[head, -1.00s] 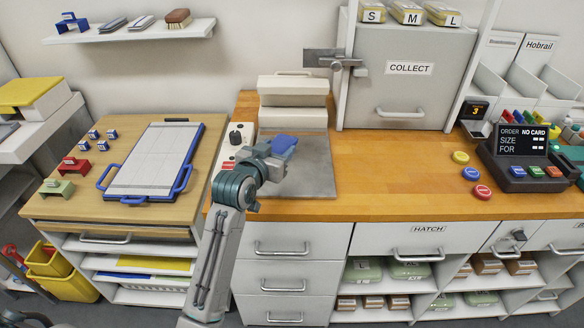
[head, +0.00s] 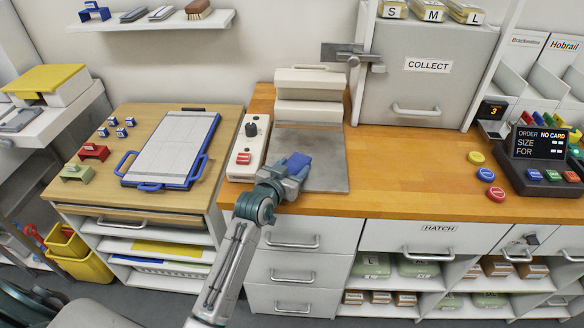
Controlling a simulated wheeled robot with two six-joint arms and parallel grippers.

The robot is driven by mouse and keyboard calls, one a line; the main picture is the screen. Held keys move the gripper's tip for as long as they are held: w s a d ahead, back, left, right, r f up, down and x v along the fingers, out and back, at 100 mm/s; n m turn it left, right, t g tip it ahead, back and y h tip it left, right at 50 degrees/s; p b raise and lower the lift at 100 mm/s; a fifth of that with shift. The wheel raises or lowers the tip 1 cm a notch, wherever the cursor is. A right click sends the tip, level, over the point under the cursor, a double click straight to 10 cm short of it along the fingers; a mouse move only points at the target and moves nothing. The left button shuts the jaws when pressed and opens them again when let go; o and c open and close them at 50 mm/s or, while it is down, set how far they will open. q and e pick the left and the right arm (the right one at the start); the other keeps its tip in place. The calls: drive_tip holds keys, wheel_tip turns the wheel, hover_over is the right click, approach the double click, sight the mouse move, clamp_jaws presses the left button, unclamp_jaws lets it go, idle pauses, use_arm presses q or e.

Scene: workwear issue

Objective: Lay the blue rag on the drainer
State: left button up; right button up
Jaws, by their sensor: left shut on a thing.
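My left gripper (head: 290,172) is shut on a small blue folded thing, which looks like the blue rag (head: 298,163). It holds the rag over the front left part of a dark grey plate (head: 328,172) on the wooden counter; I cannot tell whether the rag touches the plate. My right gripper is not in view.
A white control box (head: 249,151) with a black knob stands left of the plate, and a cream press (head: 308,97) behind it. The COLLECT cabinet (head: 425,85) stands behind.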

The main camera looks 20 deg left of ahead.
use_arm(q)
drive_tip(key=shift+f, duration=0.15)
drive_tip(key=o, duration=1)
drive_tip(key=shift+o, duration=0.2)
drive_tip(key=shift+s+r, duration=0.1)
drive_tip(key=shift+r, duration=0.1)
